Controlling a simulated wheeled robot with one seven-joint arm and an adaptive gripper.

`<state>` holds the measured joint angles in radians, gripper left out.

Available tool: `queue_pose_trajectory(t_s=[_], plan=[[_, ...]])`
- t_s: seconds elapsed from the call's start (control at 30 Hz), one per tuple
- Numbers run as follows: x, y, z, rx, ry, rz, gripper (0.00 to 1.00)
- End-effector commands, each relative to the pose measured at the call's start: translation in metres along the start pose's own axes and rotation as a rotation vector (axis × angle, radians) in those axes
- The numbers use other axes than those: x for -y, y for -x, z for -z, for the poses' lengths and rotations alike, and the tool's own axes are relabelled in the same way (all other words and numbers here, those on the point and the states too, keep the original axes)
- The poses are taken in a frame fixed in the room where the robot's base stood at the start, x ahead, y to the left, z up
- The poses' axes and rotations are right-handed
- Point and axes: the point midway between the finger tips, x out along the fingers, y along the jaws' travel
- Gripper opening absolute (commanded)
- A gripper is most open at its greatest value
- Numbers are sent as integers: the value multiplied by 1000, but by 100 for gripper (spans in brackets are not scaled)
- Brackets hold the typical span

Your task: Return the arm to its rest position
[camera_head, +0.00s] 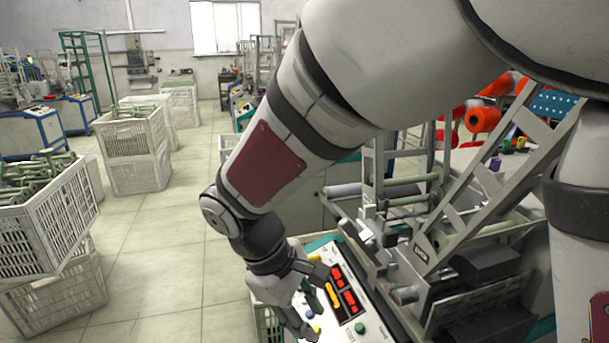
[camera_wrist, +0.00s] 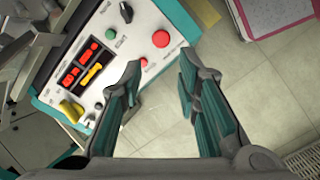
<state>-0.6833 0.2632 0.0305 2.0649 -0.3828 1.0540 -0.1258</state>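My arm reaches down across the head view, and my gripper (camera_head: 300,308) is low in the middle, in front of the winding machine's control panel (camera_head: 365,308). In the wrist view my gripper (camera_wrist: 158,88) is open, with two dark fingers with teal pads set apart and only floor between them. The control panel (camera_wrist: 122,60) lies just to the left of and beyond the fingers there. It has red displays, a red round button (camera_wrist: 161,39), a black knob (camera_wrist: 126,12) and yellow switches (camera_wrist: 70,110). In the wrist view the left fingertip overlaps the panel's edge; contact cannot be told.
The winding machine's metal frame (camera_head: 468,190) stands close on the right of my arm. White crates (camera_head: 45,225) with green bobbins stand at the left, and more stacked crates (camera_head: 133,150) stand behind. The tiled floor (camera_head: 165,262) between crates and machine is clear. A pink-edged board (camera_wrist: 282,14) shows in the wrist view.

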Motion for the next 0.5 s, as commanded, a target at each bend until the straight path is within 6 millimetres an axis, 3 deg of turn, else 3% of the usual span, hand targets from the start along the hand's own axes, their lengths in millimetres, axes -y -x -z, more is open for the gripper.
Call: queue_pose_trajectory(t_s=[0.27, 0.5], plan=[[-22, 25, -90, -43, -268, 78, 30], [-10, 39, -184, -96, -571, 169, 30]])
